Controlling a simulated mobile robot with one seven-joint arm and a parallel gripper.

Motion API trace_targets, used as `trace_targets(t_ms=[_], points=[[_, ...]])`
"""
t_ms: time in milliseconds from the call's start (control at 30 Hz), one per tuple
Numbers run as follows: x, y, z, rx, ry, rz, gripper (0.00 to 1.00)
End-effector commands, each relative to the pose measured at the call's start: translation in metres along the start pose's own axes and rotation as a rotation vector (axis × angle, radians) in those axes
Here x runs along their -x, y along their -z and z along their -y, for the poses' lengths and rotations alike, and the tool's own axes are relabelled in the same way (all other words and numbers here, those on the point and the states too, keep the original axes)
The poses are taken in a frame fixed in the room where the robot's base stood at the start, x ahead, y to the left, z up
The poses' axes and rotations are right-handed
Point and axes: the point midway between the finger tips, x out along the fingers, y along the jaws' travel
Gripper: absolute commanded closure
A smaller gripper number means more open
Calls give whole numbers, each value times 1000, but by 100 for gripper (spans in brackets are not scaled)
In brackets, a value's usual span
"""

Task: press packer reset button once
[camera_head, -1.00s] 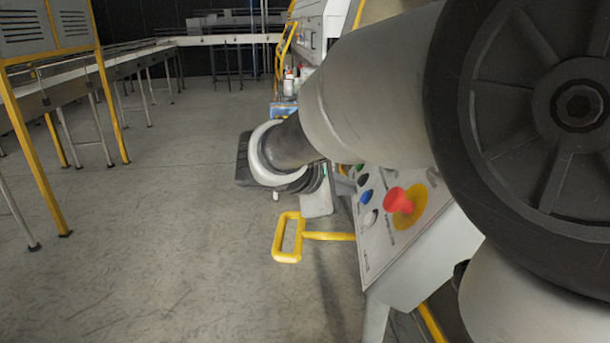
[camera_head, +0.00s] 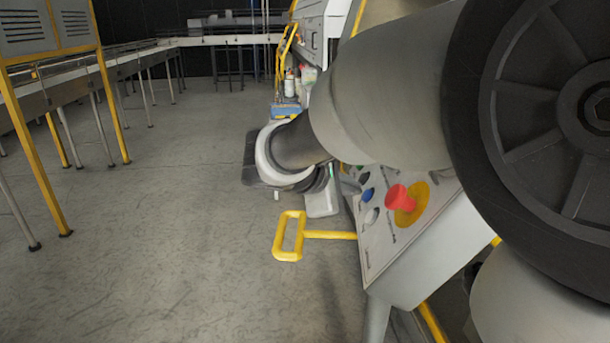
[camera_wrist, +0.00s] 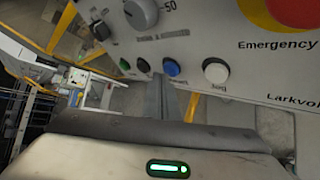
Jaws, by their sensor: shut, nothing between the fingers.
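The control panel (camera_head: 385,255) slopes at the right of the head view. It bears a green button (camera_wrist: 125,65), a black button (camera_wrist: 143,65), a blue button (camera_wrist: 171,67) and a white button (camera_wrist: 215,71) in a row. The blue button (camera_head: 367,195) also shows in the head view. The small labels are too blurred to tell which one is reset. My gripper (camera_wrist: 158,82) is shut and empty, its tips just below the black and blue buttons in the wrist view. I cannot tell whether they touch the panel.
A red emergency knob (camera_head: 401,198) on a yellow disc sits beside the buttons. A yellow bar loop (camera_head: 289,236) stands out left of the panel. The floor (camera_head: 170,220) to the left is clear.

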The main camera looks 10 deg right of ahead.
Motion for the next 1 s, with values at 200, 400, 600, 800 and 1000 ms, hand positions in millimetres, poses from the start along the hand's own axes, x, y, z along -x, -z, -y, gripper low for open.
trace_targets(t_ms=[200,400,600,800,1000], points=[[-1,-1,1,0,0,0,100],[-3,-2,2,0,0,0,100],[-5,-3,4,0,0,0,100],[-6,-4,4,1,0,0,100],[-6,-4,4,0,1,1,100]])
